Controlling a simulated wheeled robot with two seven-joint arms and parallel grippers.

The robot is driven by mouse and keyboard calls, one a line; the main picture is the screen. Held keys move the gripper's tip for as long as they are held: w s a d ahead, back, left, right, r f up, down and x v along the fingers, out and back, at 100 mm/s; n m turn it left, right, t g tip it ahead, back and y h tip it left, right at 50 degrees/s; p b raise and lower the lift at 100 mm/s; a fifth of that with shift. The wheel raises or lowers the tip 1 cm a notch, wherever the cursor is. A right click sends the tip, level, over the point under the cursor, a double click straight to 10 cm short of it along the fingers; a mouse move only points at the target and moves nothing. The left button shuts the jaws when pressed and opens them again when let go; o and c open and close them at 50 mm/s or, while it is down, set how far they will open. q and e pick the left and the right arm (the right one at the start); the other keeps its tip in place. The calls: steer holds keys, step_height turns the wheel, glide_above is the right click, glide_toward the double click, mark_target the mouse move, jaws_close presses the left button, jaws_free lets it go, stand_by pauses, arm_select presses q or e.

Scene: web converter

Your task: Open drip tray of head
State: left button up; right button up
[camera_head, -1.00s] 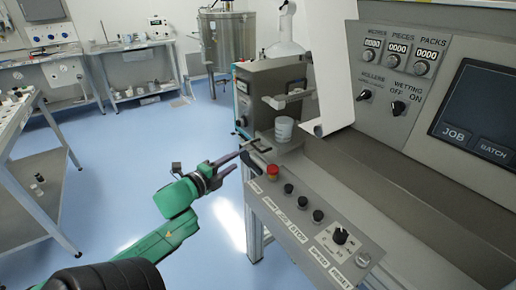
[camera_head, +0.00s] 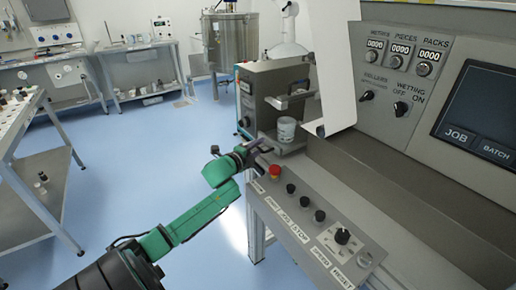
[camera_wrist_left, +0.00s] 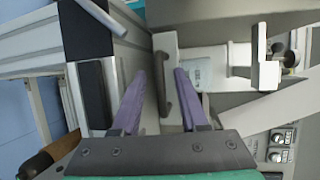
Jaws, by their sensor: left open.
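The head is a grey box unit (camera_head: 275,92) at the left end of the machine in the head view. A small white cup (camera_head: 286,129) stands on its ledge. My left gripper (camera_head: 264,148) is at the front edge of this ledge and hides part of it. In the left wrist view, the open purple fingers (camera_wrist_left: 160,76) point at a light grey panel with a dark bar handle (camera_wrist_left: 163,85), which looks like the drip tray's handle. The handle shows between the fingers; I cannot tell whether they touch it. My right gripper is not in view.
A red button (camera_head: 275,171) and several black knobs on the control panel (camera_head: 315,228) lie close to my left gripper. A white sheet (camera_head: 332,65) hangs right of the head. Open blue floor (camera_head: 140,160) lies to the left.

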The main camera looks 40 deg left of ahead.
arm_select(q)
jaws_close()
stand_by(1.3)
